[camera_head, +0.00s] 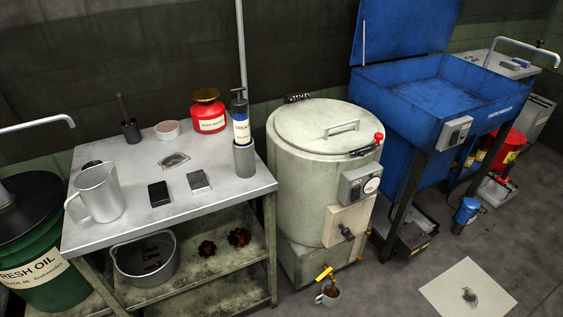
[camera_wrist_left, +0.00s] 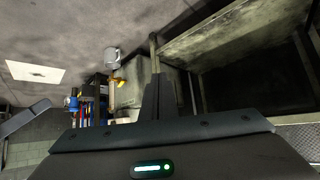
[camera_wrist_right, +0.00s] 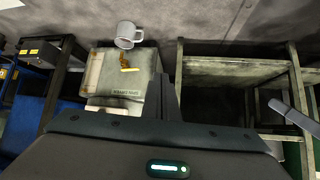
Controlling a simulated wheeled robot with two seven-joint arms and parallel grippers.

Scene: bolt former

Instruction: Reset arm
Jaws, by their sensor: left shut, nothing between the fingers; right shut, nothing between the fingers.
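My left gripper (camera_wrist_left: 158,92) shows in the left wrist view with its fingers together and nothing between them. My right gripper (camera_wrist_right: 169,95) shows in the right wrist view, also shut and empty. Neither gripper nor arm shows in the head view. Both wrist views look on the scene from low down and upside down. The pale round tank (camera_head: 324,160) stands in the middle of the head view. A mug (camera_head: 328,294) is under its yellow-handled tap (camera_head: 324,273); the mug also shows in the right wrist view (camera_wrist_right: 128,35). Neither gripper touches anything visible.
A metal workbench (camera_head: 120,235) at the left holds a jug (camera_head: 97,192), a pump bottle (camera_head: 240,118), a red can (camera_head: 208,113) and small blocks. A green oil drum (camera_head: 40,265) stands left of it. A blue washer (camera_head: 430,95) stands right. The front-right floor has a pale sheet (camera_head: 450,290).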

